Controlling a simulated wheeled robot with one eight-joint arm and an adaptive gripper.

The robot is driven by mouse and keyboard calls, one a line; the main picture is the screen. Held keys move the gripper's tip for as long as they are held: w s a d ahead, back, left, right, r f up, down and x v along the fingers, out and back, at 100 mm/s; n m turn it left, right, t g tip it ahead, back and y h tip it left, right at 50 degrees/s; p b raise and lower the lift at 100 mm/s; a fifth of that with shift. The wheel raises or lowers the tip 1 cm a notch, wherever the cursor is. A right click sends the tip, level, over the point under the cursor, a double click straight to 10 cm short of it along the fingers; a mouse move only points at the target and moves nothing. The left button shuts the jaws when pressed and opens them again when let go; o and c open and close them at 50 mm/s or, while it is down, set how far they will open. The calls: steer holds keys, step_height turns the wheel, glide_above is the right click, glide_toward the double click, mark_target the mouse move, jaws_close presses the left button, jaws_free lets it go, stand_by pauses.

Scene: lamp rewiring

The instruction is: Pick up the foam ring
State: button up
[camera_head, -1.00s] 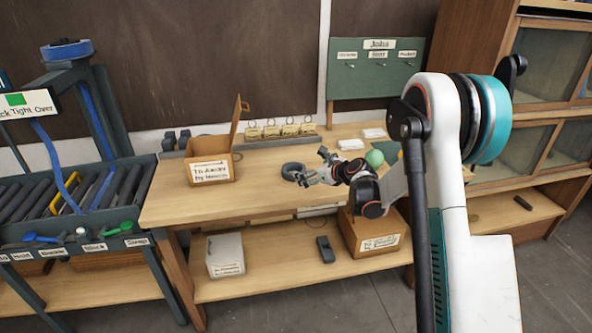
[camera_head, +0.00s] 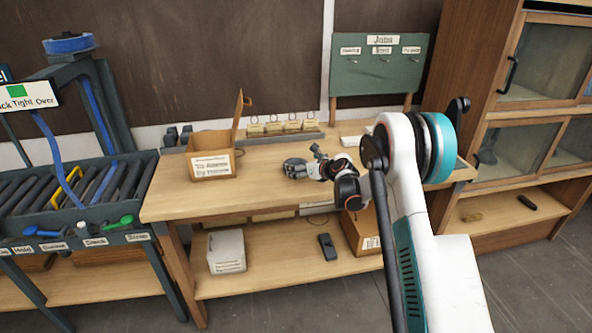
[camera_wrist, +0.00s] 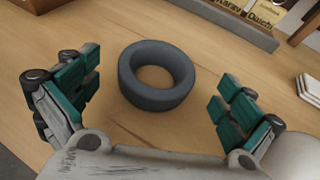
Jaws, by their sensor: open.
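The foam ring (camera_wrist: 156,97) is a dark grey ring lying flat on the wooden bench top (camera_wrist: 110,30) in the wrist view. My gripper (camera_wrist: 155,98) is open, with its green-padded fingers on the left and right of the ring and apart from it. The gripper (camera_head: 288,168) also shows low over the bench in the head view, where it mostly hides the ring. Whether the fingertips are at the ring's height cannot be told.
An open cardboard box (camera_head: 213,166) stands on the bench to the left. A rack with several small tagged items (camera_head: 285,127) runs along the back. White stacked pieces (camera_wrist: 309,88) lie at the right in the wrist view. Bare wood surrounds the ring.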

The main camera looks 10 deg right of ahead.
mark_target(292, 163)
steer(key=b+x, duration=0.2)
steer(key=x, duration=0.3)
steer(key=shift+s+a+f, duration=0.1)
steer(key=shift+f, duration=0.1)
steer(key=shift+r, duration=0.1)
steer(key=c, duration=0.9)
